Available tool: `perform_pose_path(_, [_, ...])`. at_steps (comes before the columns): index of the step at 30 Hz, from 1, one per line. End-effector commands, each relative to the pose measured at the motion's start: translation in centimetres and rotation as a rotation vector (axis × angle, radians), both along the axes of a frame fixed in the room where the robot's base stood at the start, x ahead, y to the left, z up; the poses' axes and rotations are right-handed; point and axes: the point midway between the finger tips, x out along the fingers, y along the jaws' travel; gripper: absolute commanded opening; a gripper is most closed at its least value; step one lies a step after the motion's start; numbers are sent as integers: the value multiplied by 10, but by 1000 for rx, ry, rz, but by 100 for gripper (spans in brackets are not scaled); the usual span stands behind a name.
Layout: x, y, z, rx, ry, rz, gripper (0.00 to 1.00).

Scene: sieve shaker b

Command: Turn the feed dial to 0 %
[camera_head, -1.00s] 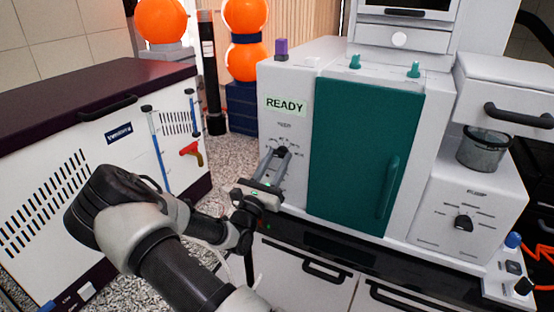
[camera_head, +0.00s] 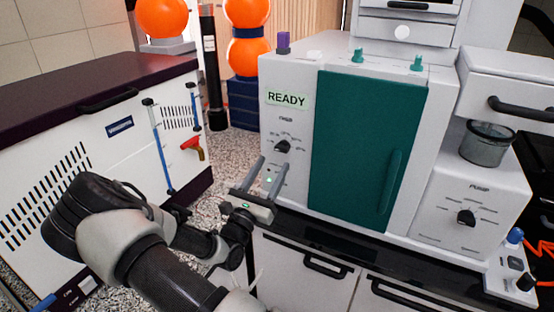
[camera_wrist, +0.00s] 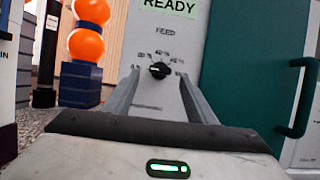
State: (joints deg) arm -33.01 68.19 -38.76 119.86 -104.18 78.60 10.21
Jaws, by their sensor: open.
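The feed dial (camera_head: 283,147) is a small black knob on the white front panel under the green READY label, left of the teal door. It also shows in the wrist view (camera_wrist: 159,71), ringed by percent marks. Its exact setting is too small to read surely. My gripper (camera_head: 270,163) is open and empty, below and in front of the dial. In the wrist view the dial appears between the two fingers (camera_wrist: 158,82), with its face unobstructed and apart from them.
The teal door (camera_head: 363,150) with its upright handle stands right of the dial. A second black knob (camera_head: 466,217) is on the right-hand panel. A white cabinet (camera_head: 85,165) stands at left. Orange balls (camera_head: 249,57) are stacked behind.

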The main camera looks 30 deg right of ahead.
Motion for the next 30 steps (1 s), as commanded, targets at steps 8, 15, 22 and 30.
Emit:
perform_pose_path(8, [-33, 56, -29, 1, 3, 3, 52])
perform_pose_path(15, [-51, 87, -43, 1, 2, 2, 52])
perform_pose_path(22, [-57, 95, -46, -1, 1, 1, 52])
perform_pose_path(30, [-57, 95, -46, 0, 1, 0, 52])
